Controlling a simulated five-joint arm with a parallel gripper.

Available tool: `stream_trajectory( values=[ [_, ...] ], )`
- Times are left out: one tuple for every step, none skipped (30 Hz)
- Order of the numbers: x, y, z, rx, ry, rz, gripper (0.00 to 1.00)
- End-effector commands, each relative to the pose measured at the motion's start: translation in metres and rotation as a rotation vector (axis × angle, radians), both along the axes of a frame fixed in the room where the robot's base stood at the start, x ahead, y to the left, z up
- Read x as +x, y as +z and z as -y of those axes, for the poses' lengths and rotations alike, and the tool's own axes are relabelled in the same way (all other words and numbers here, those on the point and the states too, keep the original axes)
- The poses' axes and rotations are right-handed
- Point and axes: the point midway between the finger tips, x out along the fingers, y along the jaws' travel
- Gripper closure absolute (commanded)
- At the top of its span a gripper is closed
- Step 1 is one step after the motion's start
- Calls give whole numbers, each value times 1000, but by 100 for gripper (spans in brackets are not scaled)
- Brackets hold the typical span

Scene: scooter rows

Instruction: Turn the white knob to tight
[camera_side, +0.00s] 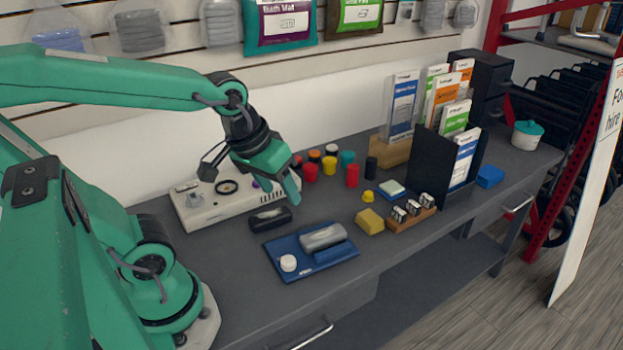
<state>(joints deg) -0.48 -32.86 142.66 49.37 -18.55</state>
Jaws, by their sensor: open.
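A round white knob (288,263) sits at the left front of a blue base plate (284,243) on the grey bench. A grey rounded cylinder (323,237) lies on the same plate, to the right of the knob. Any marking for tight is too small to read. My gripper (294,188) is open and empty, pointing down above the bench. It is behind the knob in the picture, well apart from it, over the right end of a pale panel. Part of its jaws is hard to make out.
The pale panel (190,208) with a black dial stands at the back left. A black case (270,219) lies behind the blue plate. A yellow block (369,221) and small wooden rack (408,220) stand to the right. Several coloured cylinders and a black leaflet holder (433,166) stand farther back.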

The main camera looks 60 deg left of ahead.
Motion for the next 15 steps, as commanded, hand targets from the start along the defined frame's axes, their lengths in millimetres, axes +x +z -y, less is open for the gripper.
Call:
stream_trajectory(
  values=[
    [3, -9, -1, -21, 63, -33, 48],
    [5, -14, -1, -35, 102, -51, 48],
    [7, -21, -1, -52, 157, -72, 48],
    [8, -26, -2, -65, 198, -88, 48],
    [10, -30, -2, -76, 240, -105, 48],
    [11, -37, -2, -90, 295, -126, 48],
    [12, -42, -2, -101, 337, -142, 48],
    [13, -48, -3, -110, 378, -158, 48],
    [14, -55, -3, -121, 435, -178, 48],
    [15, -60, -3, -129, 477, -193, 48],
    [16, -65, -4, -135, 521, -209, 48],
    [16, -72, -4, -144, 575, -229, 48],
    [17, -77, -4, -149, 617, -242, 48],
    [17, -82, -4, -155, 657, -255, 48],
    [17, -88, -5, -160, 706, -271, 48]
  ],
)
